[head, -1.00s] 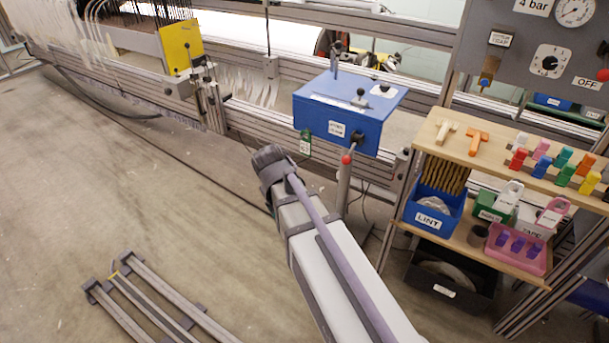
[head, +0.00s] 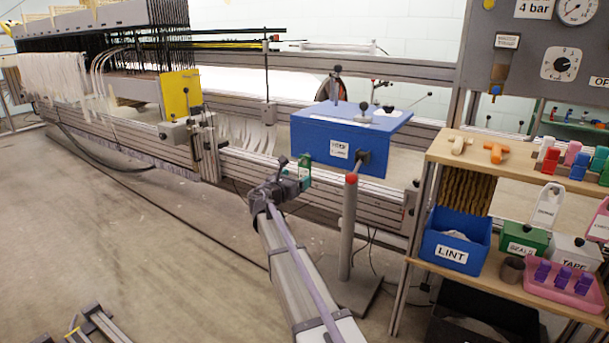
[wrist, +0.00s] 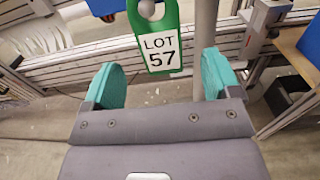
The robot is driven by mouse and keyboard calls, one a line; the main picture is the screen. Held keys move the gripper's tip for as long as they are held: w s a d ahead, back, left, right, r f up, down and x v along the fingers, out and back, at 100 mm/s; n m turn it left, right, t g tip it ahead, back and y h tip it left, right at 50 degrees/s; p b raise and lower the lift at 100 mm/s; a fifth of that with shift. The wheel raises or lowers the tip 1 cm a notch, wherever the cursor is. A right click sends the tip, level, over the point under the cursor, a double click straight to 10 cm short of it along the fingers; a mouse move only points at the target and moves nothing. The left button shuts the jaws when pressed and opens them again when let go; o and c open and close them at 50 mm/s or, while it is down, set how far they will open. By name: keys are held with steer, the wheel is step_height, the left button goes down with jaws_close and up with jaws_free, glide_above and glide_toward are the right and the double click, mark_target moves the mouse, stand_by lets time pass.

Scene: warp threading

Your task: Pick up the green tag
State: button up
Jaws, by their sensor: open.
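The green tag (wrist: 175,20) hangs by its looped top from a round knob in the wrist view and bears a white label reading LOT 57. My gripper (wrist: 160,80) is open, with one teal fingertip on each side. The lower end of the tag lies between the fingertips in the picture, beyond them or level with them; I cannot tell which, and no contact shows. In the head view my gripper (head: 292,175) is at the front of the blue box (head: 345,137). The tag is hard to separate from the teal fingers there.
A grey post with a red knob (head: 351,178) stands just right of my gripper. The metal rail (head: 255,168) runs behind it. A wooden shelf (head: 470,155) with bins and coloured pieces is at the right. Floor at the left is mostly open.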

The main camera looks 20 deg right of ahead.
mark_target(304, 172)
steer(key=x, duration=0.7)
steer(key=shift+w+d, duration=0.2)
steer(key=shift+d, duration=0.1)
steer(key=c, duration=1.1)
steer(key=shift+r, duration=0.1)
